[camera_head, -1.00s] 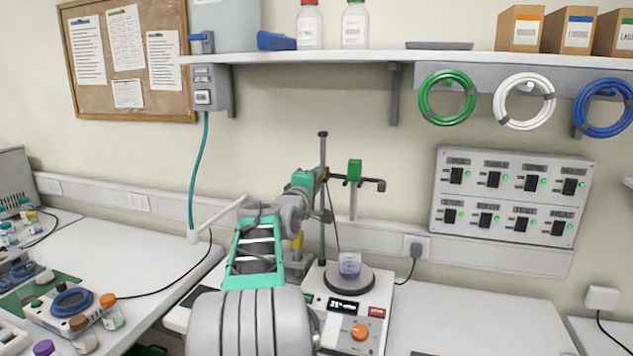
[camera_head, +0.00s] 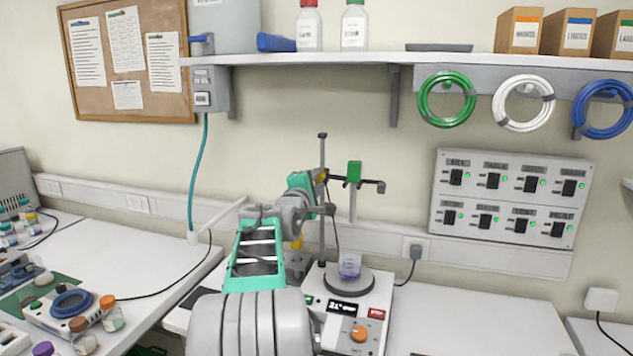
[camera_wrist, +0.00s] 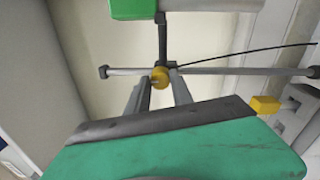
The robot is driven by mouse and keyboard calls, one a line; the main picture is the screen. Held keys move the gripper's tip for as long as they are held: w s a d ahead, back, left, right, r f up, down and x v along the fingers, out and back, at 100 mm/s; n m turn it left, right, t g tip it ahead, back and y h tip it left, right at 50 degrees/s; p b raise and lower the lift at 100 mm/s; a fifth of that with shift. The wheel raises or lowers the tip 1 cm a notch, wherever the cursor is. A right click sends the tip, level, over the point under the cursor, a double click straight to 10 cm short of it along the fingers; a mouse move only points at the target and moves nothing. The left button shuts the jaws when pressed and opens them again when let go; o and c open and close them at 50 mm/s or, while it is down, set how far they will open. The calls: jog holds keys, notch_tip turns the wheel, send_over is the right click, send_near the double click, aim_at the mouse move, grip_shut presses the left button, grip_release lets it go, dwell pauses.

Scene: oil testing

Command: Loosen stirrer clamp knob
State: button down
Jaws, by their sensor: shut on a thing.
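The stirrer clamp knob is a small round yellow knob (camera_wrist: 160,77) in the wrist view, beside the crossing of the stand's rods. It also shows as a small yellow spot (camera_head: 321,177) in the head view. My gripper (camera_wrist: 159,84) is shut on the knob, with one grey finger on each side of it. In the head view my gripper (camera_head: 318,185) reaches the upright rod (camera_head: 322,228) from the left. The green stirrer head (camera_head: 354,172) is on the cross arm to the right of the rod; a green block (camera_wrist: 134,8) shows at the wrist view's top.
A hotplate (camera_head: 347,307) with an orange dial stands under the clamp, carrying a small beaker (camera_head: 350,266) of purplish liquid. A thin dark cable (camera_wrist: 245,55) runs near the rods. A shelf (camera_head: 410,57) overhangs behind. The bench right of the hotplate is clear.

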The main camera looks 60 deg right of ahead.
jog(key=c, duration=1.1)
grip_release()
jog(key=a, duration=0.2)
jog(key=a+b, duration=0.1)
jog(key=a, duration=0.2)
jog(key=s+a+b, duration=0.1)
jog(key=a, duration=0.1)
jog(key=shift+s+a+f, duration=0.1)
jog(key=shift+a, duration=0.25)
